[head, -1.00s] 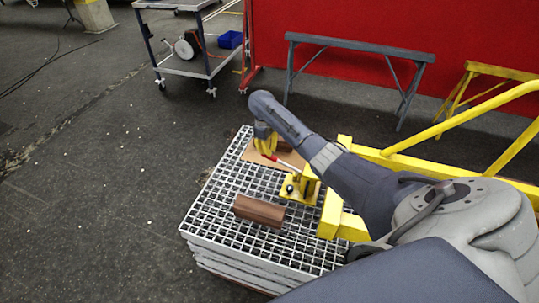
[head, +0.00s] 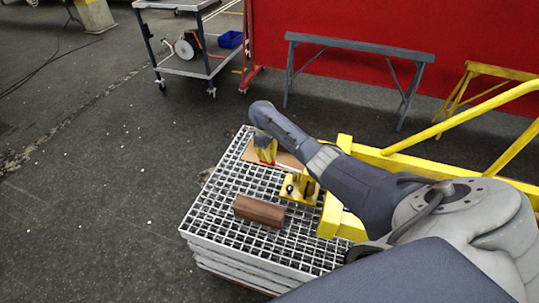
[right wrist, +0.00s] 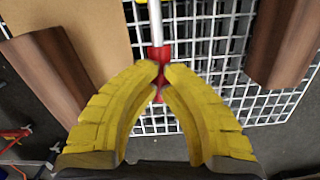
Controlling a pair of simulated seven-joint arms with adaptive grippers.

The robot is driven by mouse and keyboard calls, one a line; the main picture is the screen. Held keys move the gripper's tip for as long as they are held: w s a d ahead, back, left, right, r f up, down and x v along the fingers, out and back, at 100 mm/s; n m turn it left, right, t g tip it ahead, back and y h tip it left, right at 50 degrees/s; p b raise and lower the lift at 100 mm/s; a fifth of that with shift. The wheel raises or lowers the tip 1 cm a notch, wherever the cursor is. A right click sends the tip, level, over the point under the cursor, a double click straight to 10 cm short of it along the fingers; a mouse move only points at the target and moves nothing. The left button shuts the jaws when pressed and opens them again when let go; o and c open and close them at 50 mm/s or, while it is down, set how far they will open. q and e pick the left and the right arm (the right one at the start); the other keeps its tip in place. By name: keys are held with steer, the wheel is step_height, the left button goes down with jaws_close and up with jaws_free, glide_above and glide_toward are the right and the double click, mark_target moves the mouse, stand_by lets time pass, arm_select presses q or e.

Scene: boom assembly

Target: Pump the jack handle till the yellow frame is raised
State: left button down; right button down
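The yellow jack (head: 299,190) stands on the grating beside the yellow frame (head: 343,222). In the right wrist view the jack handle shows as a pale rod (right wrist: 156,20) with a red grip (right wrist: 158,58). My right gripper (head: 269,161) has its yellow fingers closed around the red grip; the fingertips (right wrist: 159,72) meet at it in the right wrist view. In the head view most of the handle is hidden, with only a bit of red showing at the fingertips. I cannot tell how high the frame is off the grating. My left gripper is not in view.
A brown wooden block (head: 259,211) lies on the white grating (head: 216,207) in front of the jack. A tan board (head: 287,159) lies behind it. A grey sawhorse (head: 360,47) and a cart (head: 183,66) stand farther back.

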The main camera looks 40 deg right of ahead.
stand_by(0.3)
steer(key=shift+w+a+r, duration=0.25)
steer(key=shift+w+a, duration=0.1)
steer(key=shift+w, duration=0.35)
steer(key=shift+w+a+r, duration=0.25)
steer(key=shift+w+a, duration=0.05)
steer(key=shift+w, duration=0.4)
steer(key=shift+r, duration=0.1)
step_height(320, 180, up, 12)
steer(key=w, duration=0.1)
steer(key=shift+a, duration=0.25)
